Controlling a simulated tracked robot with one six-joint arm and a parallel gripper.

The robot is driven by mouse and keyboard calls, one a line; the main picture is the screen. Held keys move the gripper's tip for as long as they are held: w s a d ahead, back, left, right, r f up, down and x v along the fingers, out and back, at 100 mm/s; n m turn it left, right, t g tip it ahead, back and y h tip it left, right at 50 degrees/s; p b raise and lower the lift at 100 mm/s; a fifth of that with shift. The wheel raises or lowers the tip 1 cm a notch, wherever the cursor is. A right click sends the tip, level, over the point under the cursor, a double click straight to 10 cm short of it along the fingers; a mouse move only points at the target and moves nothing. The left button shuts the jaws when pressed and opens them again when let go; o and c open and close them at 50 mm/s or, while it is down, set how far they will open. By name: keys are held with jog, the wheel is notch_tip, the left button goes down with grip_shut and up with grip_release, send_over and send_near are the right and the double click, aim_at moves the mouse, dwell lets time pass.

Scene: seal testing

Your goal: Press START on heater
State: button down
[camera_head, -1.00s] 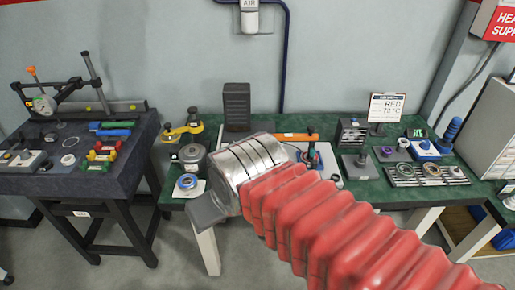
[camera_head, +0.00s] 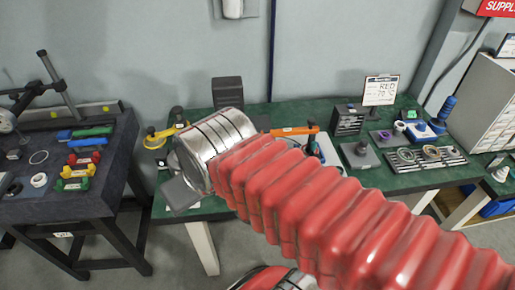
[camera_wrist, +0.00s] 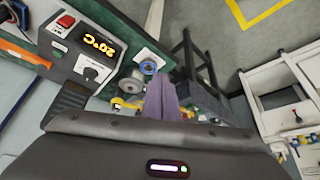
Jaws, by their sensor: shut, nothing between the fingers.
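The heater (camera_wrist: 88,50) shows at the upper left of the wrist view, as a grey panel with a lit orange 20°C display (camera_wrist: 98,45). In the head view my arm covers the middle of the green bench, and the heater cannot be made out there.
A black ribbed block (camera_head: 227,92) stands at the back of the green bench (camera_head: 285,113). An orange-handled tool (camera_head: 295,131) lies behind my arm. A dark table (camera_head: 100,205) stands at left.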

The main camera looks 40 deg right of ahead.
jog(key=w+d+m+t, duration=0.1)
jog(key=w+d+m, duration=0.3)
jog(key=d+m, duration=0.8)
jog(key=w+d+m+t+y, duration=0.1)
jog(key=w+d+m, duration=0.3)
jog(key=d+m, duration=0.9)
jog(key=d+t, duration=0.1)
jog(key=d, duration=0.2)
jog(key=shift+w+m+t, duration=0.3)
jog(key=shift+f, duration=0.1)
jog(key=shift+f, duration=4.35)
